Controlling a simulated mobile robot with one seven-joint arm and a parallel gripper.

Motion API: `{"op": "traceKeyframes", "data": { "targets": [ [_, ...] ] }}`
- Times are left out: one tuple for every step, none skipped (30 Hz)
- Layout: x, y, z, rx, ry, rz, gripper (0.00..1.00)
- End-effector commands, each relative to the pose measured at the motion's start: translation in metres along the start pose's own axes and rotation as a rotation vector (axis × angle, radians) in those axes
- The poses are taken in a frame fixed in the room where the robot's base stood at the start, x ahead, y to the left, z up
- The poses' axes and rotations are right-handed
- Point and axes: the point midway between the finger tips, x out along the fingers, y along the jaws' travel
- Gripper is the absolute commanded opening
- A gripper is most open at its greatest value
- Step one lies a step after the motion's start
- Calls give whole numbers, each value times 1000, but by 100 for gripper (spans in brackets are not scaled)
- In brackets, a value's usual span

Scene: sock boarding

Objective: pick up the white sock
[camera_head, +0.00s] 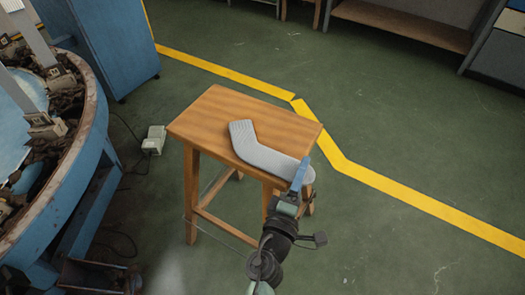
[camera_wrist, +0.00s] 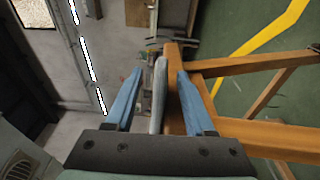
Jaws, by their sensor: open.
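The white sock (camera_head: 262,152), pale grey-white with a ribbed cuff, lies bent on top of the wooden stool (camera_head: 215,112). Its cuff points to the back left, and its other end reaches past the stool's front right edge. My gripper (camera_head: 303,165) is at that overhanging end, with one blue finger across it. In the wrist view, my gripper (camera_wrist: 160,74) has its two blue fingers apart. The sock (camera_wrist: 157,95) shows edge-on between them, beside the stool's top (camera_wrist: 174,88). A gap shows on the left finger's side; contact on the right is unclear.
A round blue machine (camera_head: 85,150) stands at the left, with a blue cabinet (camera_head: 105,45) behind it. A small pale box (camera_head: 154,140) with a cable is on the floor left of the stool. The green floor right of the stool is clear.

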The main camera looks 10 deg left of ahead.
Motion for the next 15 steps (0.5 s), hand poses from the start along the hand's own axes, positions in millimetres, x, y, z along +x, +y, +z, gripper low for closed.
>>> {"op": "traceKeyframes", "data": {
  "targets": [
    [3, 0, 0, 0, -1, 0, 54],
    [4, 0, 0, 0, -1, 0, 54],
    [4, 0, 0, 0, -1, 0, 54],
    [5, 0, 0, 0, -1, 0, 54],
    [4, 0, 0, 0, -1, -1, 54],
    [4, 0, 0, 0, -1, -1, 54],
    [4, 0, 0, 0, -1, -1, 54],
    [4, 0, 0, 0, -1, -1, 54],
    [4, 0, 0, 0, -1, -1, 51],
    [4, 0, 0, 0, -1, 0, 45],
    [4, 0, 0, 0, -1, 0, 40],
    [4, 0, 0, 0, -1, 0, 33],
    [4, 0, 0, 0, -1, 0, 27],
    [4, 0, 0, 0, -1, 0, 22],
    [4, 0, 0, 0, -1, 0, 15]
  ]
}}
